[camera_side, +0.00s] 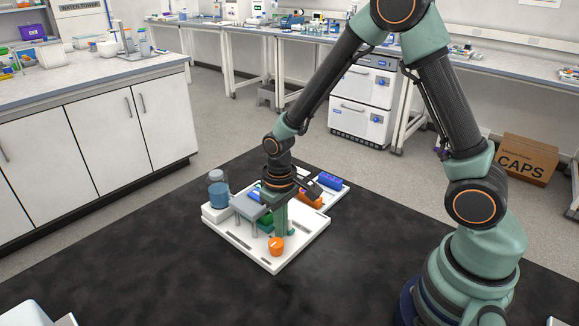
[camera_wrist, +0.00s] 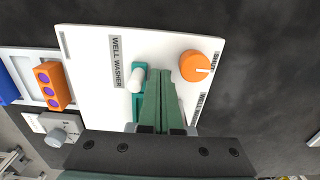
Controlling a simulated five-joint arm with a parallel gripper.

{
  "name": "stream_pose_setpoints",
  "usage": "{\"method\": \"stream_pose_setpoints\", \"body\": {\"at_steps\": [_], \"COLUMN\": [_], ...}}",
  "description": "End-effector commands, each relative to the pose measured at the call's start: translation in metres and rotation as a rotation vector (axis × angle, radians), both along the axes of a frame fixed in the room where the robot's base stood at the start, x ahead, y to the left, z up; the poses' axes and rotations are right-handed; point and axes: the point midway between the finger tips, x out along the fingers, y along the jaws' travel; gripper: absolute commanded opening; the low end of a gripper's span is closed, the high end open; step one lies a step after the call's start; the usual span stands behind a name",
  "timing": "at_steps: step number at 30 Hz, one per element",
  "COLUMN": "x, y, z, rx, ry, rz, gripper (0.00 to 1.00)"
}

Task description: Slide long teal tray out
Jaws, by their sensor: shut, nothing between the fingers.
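The white well washer base (camera_side: 262,250) lies on the black mat, and its printed label shows in the wrist view (camera_wrist: 117,62). A teal piece (camera_wrist: 139,67), which looks like the end of the teal tray, sits on the white base with a short white peg (camera_wrist: 137,82) beside my fingers. The rest of it is hidden under my gripper. My gripper (camera_wrist: 160,78) is shut, with its green fingers together, pointing down over the teal piece. In the side view my gripper (camera_side: 282,232) is low over the base; whether it touches the tray is unclear.
An orange knob (camera_wrist: 195,66) stands close to my fingers, also in the side view (camera_side: 276,245). A grey bridge (camera_side: 250,208), a blue jar (camera_side: 218,190), an orange block with purple wells (camera_wrist: 54,86) and a blue block (camera_side: 330,181) stand around.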

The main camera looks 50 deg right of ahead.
Motion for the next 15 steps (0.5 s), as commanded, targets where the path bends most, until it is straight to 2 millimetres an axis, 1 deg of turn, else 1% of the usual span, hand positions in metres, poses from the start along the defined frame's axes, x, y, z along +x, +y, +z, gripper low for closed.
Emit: {"method": "stream_pose_setpoints", "body": {"at_steps": [5,15], "x": [0.000,0.000], "y": [-0.002,-0.016], "z": [0.000,0.000], "rx": [0.000,0.000], "ry": [0.000,0.000], "rz": [-0.001,-0.002], "gripper": [0.00,0.00]}}
